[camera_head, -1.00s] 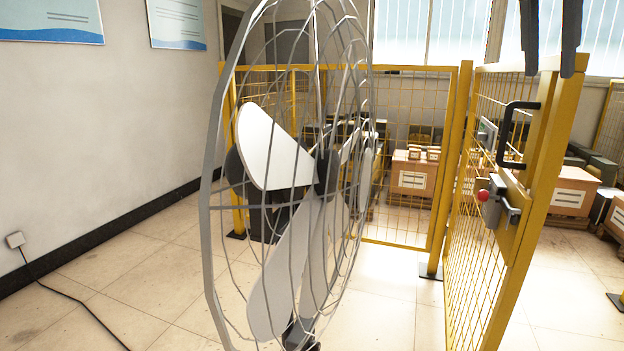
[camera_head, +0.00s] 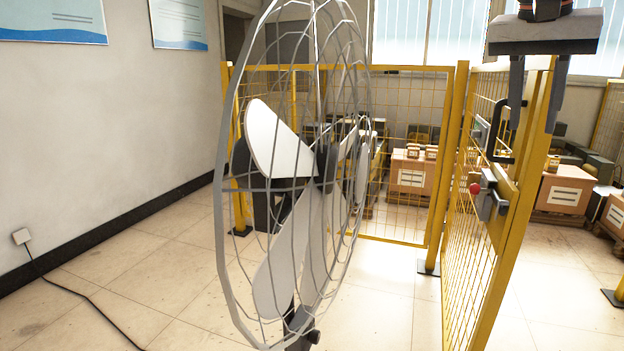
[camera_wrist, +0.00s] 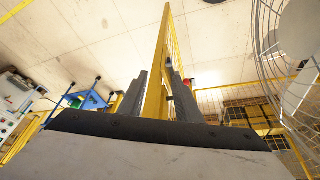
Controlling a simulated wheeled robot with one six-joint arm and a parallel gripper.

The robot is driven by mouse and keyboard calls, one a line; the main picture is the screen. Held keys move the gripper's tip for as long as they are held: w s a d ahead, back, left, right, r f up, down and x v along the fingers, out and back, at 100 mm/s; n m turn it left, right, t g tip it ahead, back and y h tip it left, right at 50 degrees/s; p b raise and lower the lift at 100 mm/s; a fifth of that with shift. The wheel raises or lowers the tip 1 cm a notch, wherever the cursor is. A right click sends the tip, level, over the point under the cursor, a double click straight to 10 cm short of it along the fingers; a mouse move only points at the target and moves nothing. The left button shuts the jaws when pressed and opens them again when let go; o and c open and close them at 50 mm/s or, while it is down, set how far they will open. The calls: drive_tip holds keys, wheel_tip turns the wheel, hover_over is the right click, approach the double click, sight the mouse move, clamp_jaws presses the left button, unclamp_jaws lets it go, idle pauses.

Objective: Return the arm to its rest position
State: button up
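My gripper (camera_head: 534,118) hangs at the upper right of the head view, pointing down, with its two dark fingers apart and nothing held between them. Behind the fingers is the upper part of the open yellow mesh gate (camera_head: 480,235), with its black handle and red-knobbed latch. In the wrist view my gripper (camera_wrist: 156,72) also shows open, and the yellow gate frame lines up between the fingers. I cannot tell whether the fingers touch the gate.
A large caged fan (camera_head: 285,230) stands close in front, left of the gate; it also shows at the wrist view's right. Yellow fencing (camera_head: 400,95) and boxes (camera_head: 565,192) are behind. A cable (camera_head: 85,300) lies on the floor at left. A control panel (camera_wrist: 15,100) is at the wrist view's left.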

drive_tip(key=s+a+f+n+y, duration=0.1)
drive_tip(key=s+a+f+n, duration=0.1)
drive_tip(key=f, duration=1.1)
drive_tip(key=s+a+f+n+t+y, duration=0.1)
drive_tip(key=s+f+n, duration=0.3)
drive_tip(key=f, duration=1)
drive_tip(key=s+a+f+n+t+y, duration=0.1)
drive_tip(key=s+a+f+n, duration=0.2)
drive_tip(key=f, duration=1.1)
drive_tip(key=shift+s, duration=1.15)
